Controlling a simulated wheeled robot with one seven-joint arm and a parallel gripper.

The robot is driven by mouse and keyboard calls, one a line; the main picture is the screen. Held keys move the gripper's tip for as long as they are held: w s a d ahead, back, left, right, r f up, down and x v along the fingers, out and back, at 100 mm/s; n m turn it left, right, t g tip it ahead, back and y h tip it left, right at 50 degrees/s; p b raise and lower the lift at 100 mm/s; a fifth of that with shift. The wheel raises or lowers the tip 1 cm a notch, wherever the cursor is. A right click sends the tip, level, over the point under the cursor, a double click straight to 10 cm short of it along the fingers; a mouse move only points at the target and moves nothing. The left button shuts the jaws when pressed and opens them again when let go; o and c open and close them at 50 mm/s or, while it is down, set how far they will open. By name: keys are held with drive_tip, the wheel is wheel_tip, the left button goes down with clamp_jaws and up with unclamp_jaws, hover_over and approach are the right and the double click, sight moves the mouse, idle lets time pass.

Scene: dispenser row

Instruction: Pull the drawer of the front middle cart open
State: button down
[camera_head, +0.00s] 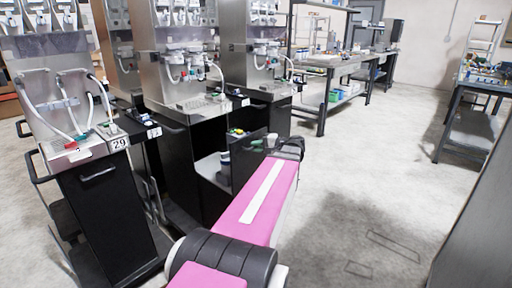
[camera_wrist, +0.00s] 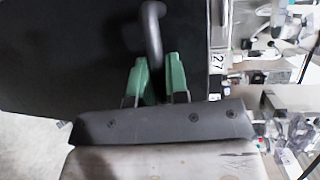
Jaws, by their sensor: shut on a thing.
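The front middle cart (camera_head: 172,165) is a black cabinet under a steel dispenser, in the head view's centre left. Its drawer's black front panel (camera_head: 246,160) stands out from the body, with a gap showing shelf contents behind it. In the wrist view the black panel (camera_wrist: 70,45) fills the upper left, with a curved dark handle (camera_wrist: 152,30) on it. My gripper (camera_wrist: 156,78) has green fingertips closed on the handle's lower end. In the head view my pink arm reaches toward the panel; the handle itself is hard to make out there.
A bottle (camera_head: 224,172) stands inside the opened cart. Cart 29 (camera_head: 100,205) stands at the left, and another dispenser cart (camera_head: 270,110) behind right. Workbenches (camera_head: 335,65) stand farther back. The floor (camera_head: 350,200) to the right is clear.

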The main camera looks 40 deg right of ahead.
drive_tip(key=c, duration=1.1)
unclamp_jaws()
drive_tip(key=shift+c, duration=0.2)
drive_tip(key=v, duration=1)
drive_tip(key=shift+s+d, duration=0.15)
drive_tip(key=shift+s, duration=0.2)
drive_tip(key=shift+r, duration=0.1)
